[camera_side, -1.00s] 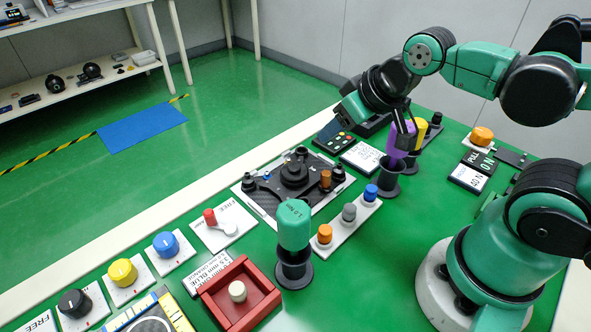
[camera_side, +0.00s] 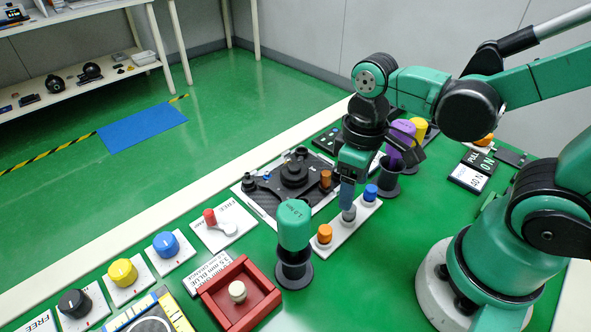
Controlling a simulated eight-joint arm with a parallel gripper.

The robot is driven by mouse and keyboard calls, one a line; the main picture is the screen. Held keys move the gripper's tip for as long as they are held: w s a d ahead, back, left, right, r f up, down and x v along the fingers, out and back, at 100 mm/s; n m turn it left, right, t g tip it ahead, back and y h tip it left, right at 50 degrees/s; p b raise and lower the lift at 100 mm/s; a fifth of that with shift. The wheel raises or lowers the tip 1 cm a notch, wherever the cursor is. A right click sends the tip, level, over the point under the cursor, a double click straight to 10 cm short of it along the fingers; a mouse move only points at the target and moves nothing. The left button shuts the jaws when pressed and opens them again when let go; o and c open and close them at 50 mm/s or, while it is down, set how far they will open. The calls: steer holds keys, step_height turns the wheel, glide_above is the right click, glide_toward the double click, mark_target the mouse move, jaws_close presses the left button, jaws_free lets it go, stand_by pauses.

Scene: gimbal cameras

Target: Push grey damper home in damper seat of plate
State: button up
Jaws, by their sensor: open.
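The grey damper (camera_side: 349,214) stands in the middle of a white strip (camera_side: 338,235), between an orange damper (camera_side: 324,233) and a blue damper (camera_side: 370,192). My gripper (camera_side: 347,204) points down right over the grey damper, and its fingers hide the damper's upper part. It is open; I cannot tell whether the fingers touch the damper. The black plate (camera_side: 267,187) lies on a white board left of the strip, with dark knobs and an orange piece (camera_side: 325,179) on it. I cannot make out which spot is the damper seat.
A teal driver (camera_side: 294,224) stands upright in a black holder close in front of the strip. A purple driver (camera_side: 401,136) and a yellow one (camera_side: 417,127) stand behind my gripper. A red tray (camera_side: 215,304) with a cream knob lies at the front.

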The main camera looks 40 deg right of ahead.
mark_target(349, 215)
steer(key=shift+f, duration=2.55)
jaws_close()
